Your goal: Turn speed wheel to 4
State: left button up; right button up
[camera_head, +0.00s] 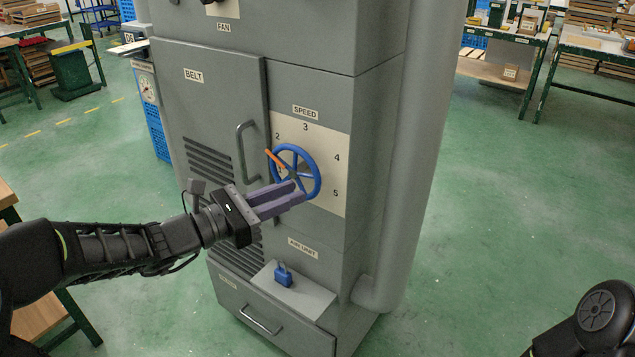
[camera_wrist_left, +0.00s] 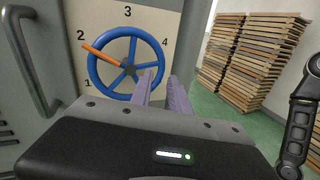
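The blue speed wheel (camera_head: 314,167) is mounted on a pale dial plate (camera_head: 335,145) numbered 1 to 5. Its orange pointer (camera_head: 275,160) points up and left, close to the 2; the wrist view shows the same pointer (camera_wrist_left: 99,52) just below the 2. My left gripper (camera_head: 297,192) is at the wheel's lower right, its two purple fingers apart. In the left wrist view the fingertips (camera_wrist_left: 162,76) overlap the lower right rim of the wheel (camera_wrist_left: 97,79). I cannot tell whether they touch it. My right gripper is out of view.
A door handle (camera_head: 242,150) stands out left of the wheel. A thick grey pipe (camera_head: 425,150) runs down the cabinet's right side. Open green floor lies to the right.

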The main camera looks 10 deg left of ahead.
aim_at(317, 180)
pick_arm(q)
jog(key=x, duration=0.7)
jog(key=shift+c, duration=0.3)
grip_shut()
